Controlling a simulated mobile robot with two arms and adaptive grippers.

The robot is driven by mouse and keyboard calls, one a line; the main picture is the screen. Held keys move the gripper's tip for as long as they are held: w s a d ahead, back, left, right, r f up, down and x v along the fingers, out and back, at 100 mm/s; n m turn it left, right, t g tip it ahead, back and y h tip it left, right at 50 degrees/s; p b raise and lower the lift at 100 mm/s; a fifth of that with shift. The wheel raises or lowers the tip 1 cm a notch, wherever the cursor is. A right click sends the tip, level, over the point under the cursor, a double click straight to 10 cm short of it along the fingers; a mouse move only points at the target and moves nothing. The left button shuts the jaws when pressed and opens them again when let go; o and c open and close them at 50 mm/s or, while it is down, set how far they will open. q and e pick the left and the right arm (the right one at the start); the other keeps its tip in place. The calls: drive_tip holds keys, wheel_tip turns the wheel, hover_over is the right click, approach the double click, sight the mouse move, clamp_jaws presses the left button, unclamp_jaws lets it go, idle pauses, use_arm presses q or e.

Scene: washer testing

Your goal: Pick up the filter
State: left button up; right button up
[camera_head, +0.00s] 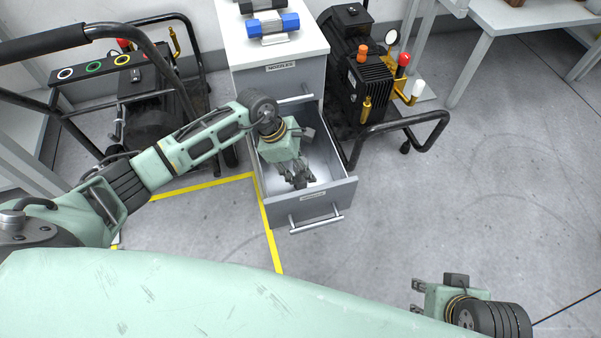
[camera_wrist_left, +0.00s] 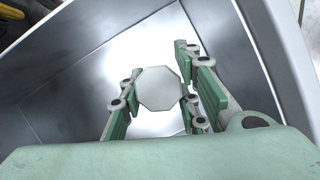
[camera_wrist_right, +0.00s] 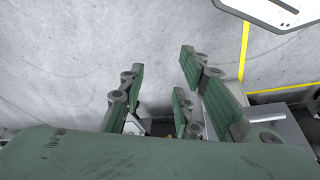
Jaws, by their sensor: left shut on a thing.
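My left gripper (camera_head: 300,182) points down into the open drawer (camera_head: 341,196) of the grey cabinet. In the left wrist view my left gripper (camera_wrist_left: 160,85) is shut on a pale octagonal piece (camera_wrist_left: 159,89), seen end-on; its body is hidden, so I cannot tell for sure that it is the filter. In the head view the fingers hide it. My right gripper (camera_head: 416,298) is at the lower right over bare floor. In the right wrist view its fingers (camera_wrist_right: 158,78) are apart with nothing between them.
A blue-ended cylinder (camera_head: 272,27) and a dark-ended one (camera_head: 262,5) lie on the cabinet top (camera_head: 236,42). Black machines stand left (camera_head: 150,112) and right (camera_head: 350,72) of the cabinet. The drawer front has a bar handle (camera_head: 316,225). The floor at right is clear.

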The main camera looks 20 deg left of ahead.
use_arm(q)
drive_tip(key=c, duration=0.5)
